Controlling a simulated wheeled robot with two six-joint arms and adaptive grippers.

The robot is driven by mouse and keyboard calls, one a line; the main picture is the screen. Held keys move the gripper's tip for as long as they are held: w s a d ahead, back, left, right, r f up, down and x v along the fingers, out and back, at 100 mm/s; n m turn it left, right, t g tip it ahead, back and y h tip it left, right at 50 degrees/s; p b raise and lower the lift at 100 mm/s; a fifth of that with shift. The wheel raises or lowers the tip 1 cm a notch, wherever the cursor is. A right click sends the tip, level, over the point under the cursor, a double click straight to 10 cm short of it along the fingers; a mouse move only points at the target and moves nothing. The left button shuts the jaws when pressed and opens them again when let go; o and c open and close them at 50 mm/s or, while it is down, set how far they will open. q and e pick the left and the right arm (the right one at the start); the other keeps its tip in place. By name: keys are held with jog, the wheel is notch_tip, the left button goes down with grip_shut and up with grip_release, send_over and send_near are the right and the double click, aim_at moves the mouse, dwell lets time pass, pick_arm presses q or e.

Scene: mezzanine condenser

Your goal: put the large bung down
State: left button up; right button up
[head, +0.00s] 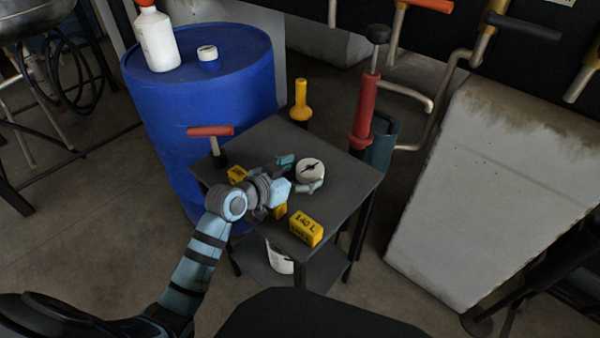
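The large bung (310,168) appears to be the round white piece with a dark mark on its top, over the right part of the dark small table's top (345,190). My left gripper (301,175) reaches in from the left, with one finger at the bung's left side and the other along its near side. It looks shut on the bung. I cannot tell whether the bung's underside touches the table. My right gripper is not in view.
Yellow labelled blocks (306,229) stand on the table's near and left parts, with a red-handled tool (211,132) at its left corner. A blue drum (200,95) holds a white bottle (157,40) and a small white-and-blue piece (208,57).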

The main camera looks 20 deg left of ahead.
pick_arm(q)
jog(key=shift+r, duration=0.15)
jog(key=p+v, duration=0.4)
jog(key=v, duration=0.7)
jog(key=shift+s+a+r, duration=0.1)
jog(key=shift+s+r, duration=0.1)
jog(key=shift+s, duration=0.2)
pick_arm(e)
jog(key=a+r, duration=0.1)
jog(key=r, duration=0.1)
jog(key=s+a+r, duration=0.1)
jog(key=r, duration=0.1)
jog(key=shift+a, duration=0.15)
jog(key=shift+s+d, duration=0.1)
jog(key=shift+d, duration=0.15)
